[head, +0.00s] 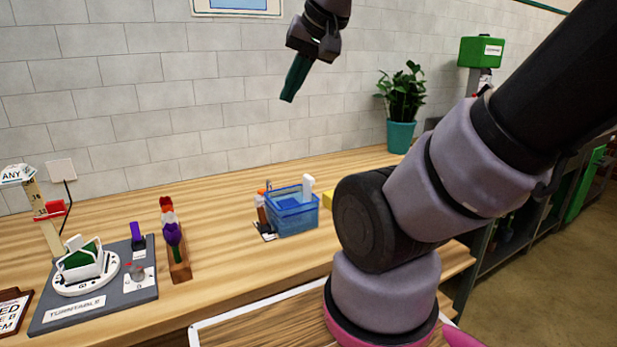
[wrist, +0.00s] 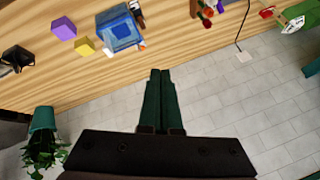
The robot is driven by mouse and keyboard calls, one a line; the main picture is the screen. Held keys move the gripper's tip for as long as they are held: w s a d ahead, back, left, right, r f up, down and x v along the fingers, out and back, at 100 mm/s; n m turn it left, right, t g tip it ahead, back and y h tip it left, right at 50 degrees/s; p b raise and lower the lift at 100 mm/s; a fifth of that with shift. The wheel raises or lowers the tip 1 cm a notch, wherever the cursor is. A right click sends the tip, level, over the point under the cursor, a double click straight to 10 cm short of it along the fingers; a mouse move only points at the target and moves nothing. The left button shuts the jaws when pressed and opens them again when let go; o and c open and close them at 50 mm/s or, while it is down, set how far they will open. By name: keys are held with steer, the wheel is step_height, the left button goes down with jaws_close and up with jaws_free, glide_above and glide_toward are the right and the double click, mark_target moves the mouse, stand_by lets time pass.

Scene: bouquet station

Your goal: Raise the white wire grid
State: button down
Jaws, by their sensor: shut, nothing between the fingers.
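A blue see-through box (head: 293,220) stands on the wooden table, and a white upright tab (head: 308,187) sticks up at its right rim. I cannot make out a white wire grid clearly; any grid inside the box is too small to tell. The box also shows at the top of the wrist view (wrist: 118,32). My gripper (head: 287,97) is high above the table near the wall, well above the box and apart from it. Its dark green fingers are together and empty, as the wrist view (wrist: 159,72) shows.
A turntable base (head: 100,290) and a wooden flower rack (head: 180,268) stand left of the box. A small bottle (head: 262,208) stands against its left side. A yellow block (head: 329,197) is right of it. A potted plant (head: 402,100) stands behind at the right. The table between rack and box is clear.

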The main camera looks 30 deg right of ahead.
steer(key=c, duration=0.8)
jaws_free()
steer(key=shift+w, duration=0.15)
steer(key=shift+o, duration=0.4)
steer(key=w+d+f+n+g, duration=0.2)
steer(key=w+d+f+g, duration=0.1)
steer(key=w, duration=0.7)
steer(key=shift+w+d+f+h, duration=0.2)
steer(key=shift+d+f+h, duration=0.2)
steer(key=shift+d+f, duration=0.55)
steer(key=n+g+h, duration=0.1)
steer(key=n+g, duration=0.2)
steer(key=g, duration=0.1)
glide_above(308, 176)
step_height(308, 176, down, 12)
step_height(308, 176, down, 10)
steer(key=shift+s+r, duration=0.15)
steer(key=shift+c, duration=0.3)
jaws_close()
steer(key=shift+r, duration=0.1)
